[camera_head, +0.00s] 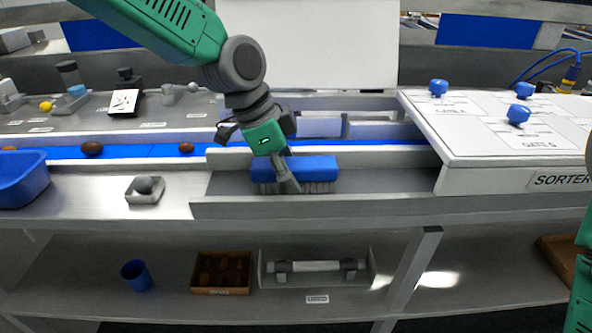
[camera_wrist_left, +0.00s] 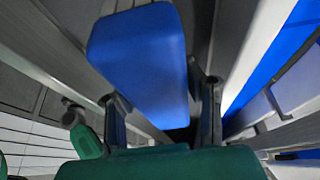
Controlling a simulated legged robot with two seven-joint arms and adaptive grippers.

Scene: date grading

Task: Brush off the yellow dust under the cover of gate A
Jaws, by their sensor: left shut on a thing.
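My left gripper (camera_head: 287,181) is shut on a brush with a blue block and grey bristles (camera_head: 316,169). It holds the brush with the bristles down, over the grey tray-like ledge in front of the belt. In the left wrist view the blue block (camera_wrist_left: 139,55) sits between the two fingers. The white sorter box (camera_head: 470,145) is at the right, with flat covers bearing blue knobs (camera_head: 438,87). No yellow dust shows. My right gripper is outside the views.
A blue belt (camera_head: 130,151) carries brown dates (camera_head: 92,149). A blue bin (camera_head: 22,180) and a small grey holder (camera_head: 146,190) stand at the left. A white panel (camera_head: 310,45) rises behind. The shelf below holds a blue cup (camera_head: 137,275) and a brown box (camera_head: 222,289).

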